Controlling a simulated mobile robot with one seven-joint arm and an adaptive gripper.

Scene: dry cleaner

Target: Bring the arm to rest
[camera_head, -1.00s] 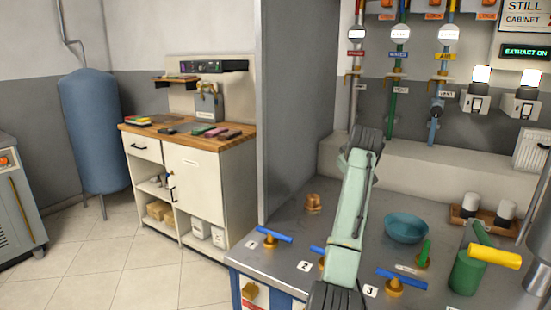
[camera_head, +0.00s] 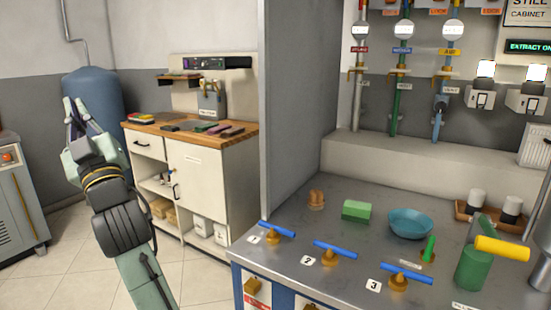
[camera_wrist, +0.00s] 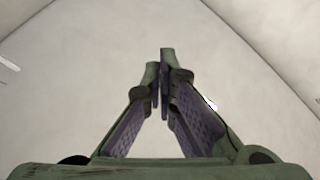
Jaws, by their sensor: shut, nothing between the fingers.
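My gripper (camera_head: 78,112) is at the left in the head view, raised and pointing up, in front of the blue tank. My arm runs down from it to the bottom edge of the picture, left of the metal bench. In the wrist view my gripper (camera_wrist: 160,75) has its fingertips together with nothing between them. Behind the fingers only pale plain surfaces show, perhaps ceiling and walls.
The metal bench (camera_head: 330,225) at right holds several blue-handled valves, a green block (camera_head: 356,211), a blue bowl (camera_head: 410,223) and a green can (camera_head: 473,268). A grey partition (camera_head: 300,110) separates it from a wooden-topped cabinet (camera_head: 195,190). A blue tank (camera_head: 95,92) stands behind my gripper.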

